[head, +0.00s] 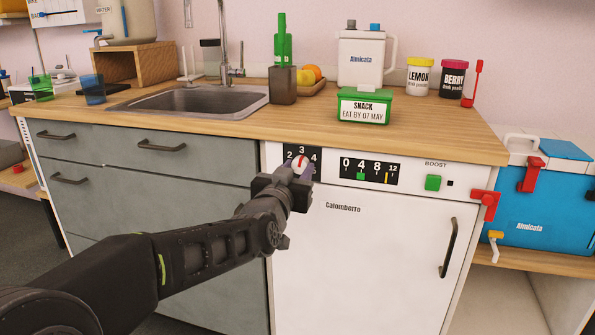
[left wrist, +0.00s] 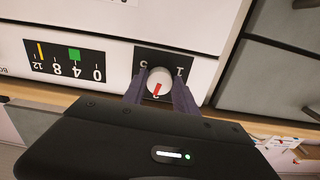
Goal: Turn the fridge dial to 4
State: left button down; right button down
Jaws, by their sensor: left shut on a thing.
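The fridge dial (head: 300,164) is a round white knob with a red mark, on a black plate at the top left of the white fridge front. In the head view, 2, 3 and 4 show around it, and the red mark points up, close to the 3. My left gripper (head: 297,171) is at the dial. In the left wrist view, the picture is upside down and the dial (left wrist: 159,80) sits between my two fingers, which are shut on its sides. My right gripper is not in view.
Right of the dial is a black scale (head: 369,171) with a green and a yellow marker, then a green button (head: 433,183). The fridge handle (head: 447,248) stands out lower right. The counter (head: 220,118) above holds a green snack box (head: 364,107).

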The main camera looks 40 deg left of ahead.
pick_arm(q)
jog(key=m, duration=0.5)
jog(key=shift+m, duration=2.3)
jog(key=c, duration=1)
grip_release()
jog(key=shift+o, duration=0.2)
jog(key=shift+s, duration=0.1)
